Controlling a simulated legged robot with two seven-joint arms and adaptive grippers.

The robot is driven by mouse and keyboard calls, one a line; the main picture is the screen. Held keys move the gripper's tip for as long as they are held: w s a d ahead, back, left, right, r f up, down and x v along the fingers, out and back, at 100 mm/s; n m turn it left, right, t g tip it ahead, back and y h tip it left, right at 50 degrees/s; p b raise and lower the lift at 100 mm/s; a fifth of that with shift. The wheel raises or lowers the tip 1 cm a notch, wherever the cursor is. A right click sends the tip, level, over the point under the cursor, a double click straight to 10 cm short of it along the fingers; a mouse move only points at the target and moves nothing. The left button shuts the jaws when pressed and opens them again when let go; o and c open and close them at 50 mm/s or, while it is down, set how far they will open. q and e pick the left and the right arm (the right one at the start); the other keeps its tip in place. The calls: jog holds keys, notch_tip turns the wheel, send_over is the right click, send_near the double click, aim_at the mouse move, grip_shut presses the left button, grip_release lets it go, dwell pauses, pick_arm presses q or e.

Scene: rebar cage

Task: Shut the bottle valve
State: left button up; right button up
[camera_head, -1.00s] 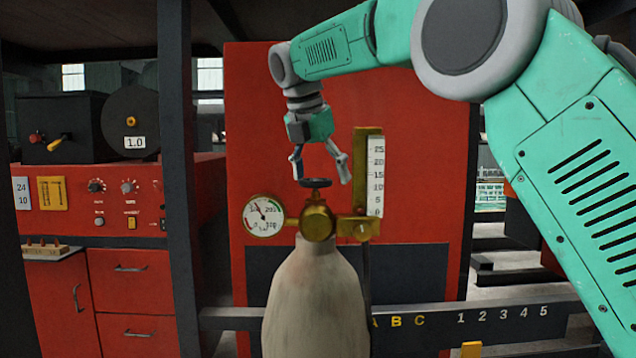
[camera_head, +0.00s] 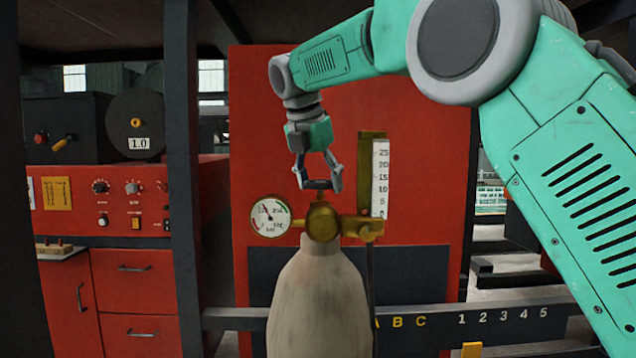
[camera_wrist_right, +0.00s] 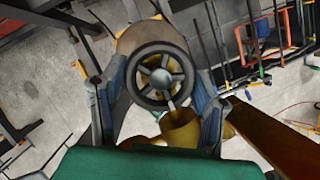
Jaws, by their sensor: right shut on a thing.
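The bottle valve's dark spoked handwheel (camera_head: 318,184) sits on top of the brass valve body (camera_head: 322,222), above the upright pale bottle (camera_head: 320,300). My right gripper (camera_head: 319,180) comes down from above with its fingers on either side of the handwheel and is shut on it. In the right wrist view the handwheel (camera_wrist_right: 160,76) lies between the two fingers of the gripper (camera_wrist_right: 160,90), with the bottle below it. A round pressure gauge (camera_head: 270,216) is on the left of the valve, and a brass flow tube with a white scale (camera_head: 380,178) is on the right. My left gripper is not in view.
A red cabinet panel (camera_head: 420,180) stands behind the bottle. A dark post (camera_head: 181,200) and a red control bench (camera_head: 110,200) are at the left. A grey rail (camera_head: 540,313) with letters and numbers runs behind the bottle.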

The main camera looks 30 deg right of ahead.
jog(key=shift+d+f, duration=0.1)
jog(key=shift+f, duration=0.1)
jog(key=m+g, duration=0.1)
jog(key=m, duration=0.3)
jog(key=shift+w+f+g, duration=0.1)
jog(key=shift+f+g, duration=0.05)
jog(key=shift+g, duration=0.25)
jog(key=m+g, duration=0.2)
jog(key=m, duration=0.3)
jog(key=shift+m, duration=0.3)
dwell(0.4)
jog(key=o, duration=1.2)
jog(key=shift+c, duration=0.2)
jog(key=shift+w+d, duration=0.15)
jog(key=shift+w, duration=0.1)
jog(key=shift+s, duration=0.15)
